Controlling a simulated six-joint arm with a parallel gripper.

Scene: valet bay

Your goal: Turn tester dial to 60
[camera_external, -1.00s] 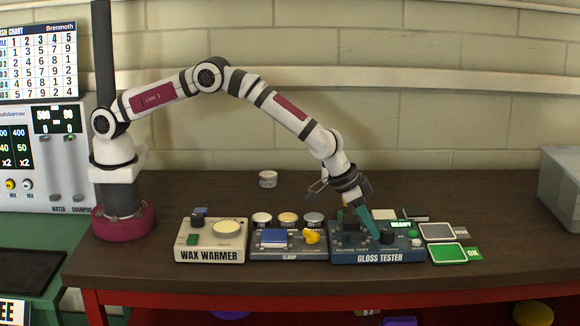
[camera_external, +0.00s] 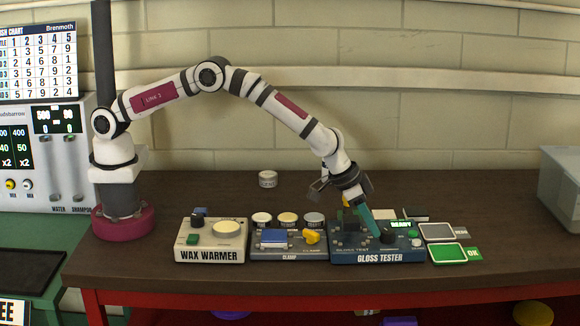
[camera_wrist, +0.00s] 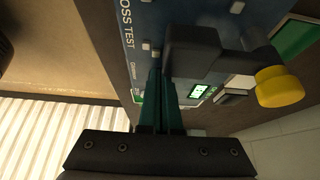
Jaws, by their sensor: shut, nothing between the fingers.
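The gloss tester (camera_external: 345,257) is a blue box at the right of the row of devices on the bench; its panel (camera_wrist: 133,42) fills the upper middle of the wrist view. Its dark dial (camera_external: 387,237) sits on the right half of the top. A lit green display reads READY (camera_external: 402,224). My gripper (camera_external: 377,233) is shut and empty, its teal fingers slanting down with tips right at the dial's left side; I cannot tell whether they touch it. In the wrist view the fingers (camera_wrist: 156,74) point at the panel; the dial and its setting cannot be made out.
A black fixture with a yellow knob (camera_wrist: 280,87) stands close to the fingers. The clamp device (camera_external: 290,254) and wax warmer (camera_external: 210,255) stand left. A green OK card (camera_external: 448,253) and a grey card (camera_external: 437,231) lie right. The bench behind is mostly clear.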

